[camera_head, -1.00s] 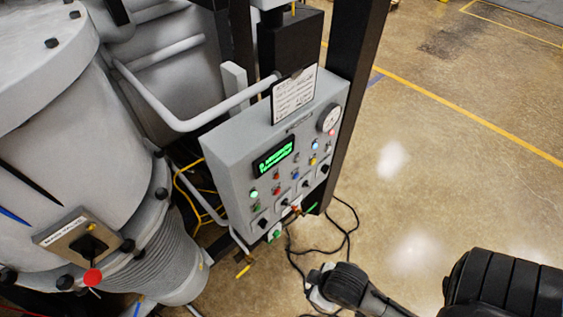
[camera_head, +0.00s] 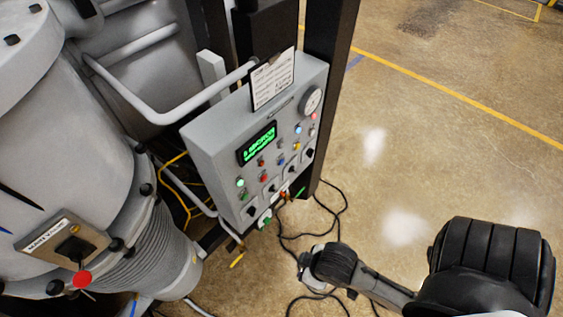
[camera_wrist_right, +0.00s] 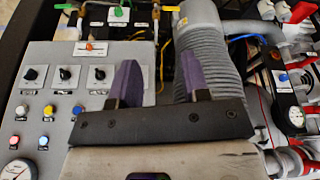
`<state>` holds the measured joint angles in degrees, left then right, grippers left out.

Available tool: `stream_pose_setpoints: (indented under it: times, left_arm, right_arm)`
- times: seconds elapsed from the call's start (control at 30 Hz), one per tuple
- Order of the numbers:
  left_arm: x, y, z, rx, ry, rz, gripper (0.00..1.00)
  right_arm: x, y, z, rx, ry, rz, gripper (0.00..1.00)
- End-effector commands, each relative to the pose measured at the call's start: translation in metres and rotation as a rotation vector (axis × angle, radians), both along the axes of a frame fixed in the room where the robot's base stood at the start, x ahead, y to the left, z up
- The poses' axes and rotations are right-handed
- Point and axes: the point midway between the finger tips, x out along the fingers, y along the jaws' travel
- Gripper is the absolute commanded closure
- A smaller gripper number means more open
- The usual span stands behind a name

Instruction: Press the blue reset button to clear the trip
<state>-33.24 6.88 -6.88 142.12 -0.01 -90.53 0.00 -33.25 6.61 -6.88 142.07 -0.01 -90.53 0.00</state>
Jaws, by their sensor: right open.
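The grey control panel (camera_head: 205,140) stands at the middle of the head view, with a green-lit display (camera_head: 257,145), knobs and small coloured buttons. My left gripper is out of view.
A large grey vessel (camera_head: 85,130) and a valve box with a red knob (camera_head: 82,279) stand left of the panel. A bent grey pipe (camera_head: 150,115) passes close by the panel. Black cables (camera_head: 325,215) lie on the floor. Floor right of the panel is open.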

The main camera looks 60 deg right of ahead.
Motion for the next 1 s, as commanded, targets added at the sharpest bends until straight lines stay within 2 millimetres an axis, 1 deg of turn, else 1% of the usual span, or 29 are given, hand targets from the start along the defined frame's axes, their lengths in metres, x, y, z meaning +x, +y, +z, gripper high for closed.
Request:
stream_pose_setpoints:
  times: [0.27,0.7,1.0]
  left_arm:
    - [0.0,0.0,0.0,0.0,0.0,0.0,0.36]
    - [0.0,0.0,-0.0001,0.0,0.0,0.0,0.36]
    - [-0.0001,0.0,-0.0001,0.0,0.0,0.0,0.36]
  right_arm:
    - [0.0,-0.0013,0.0001,-0.004,-0.001,0.003,0.58]
    - [0.0,-0.0024,0.0001,-0.008,0.0,0.006,1.0]
    - [-0.0001,-0.0012,0.0002,-0.004,-0.001,0.003,1.0]
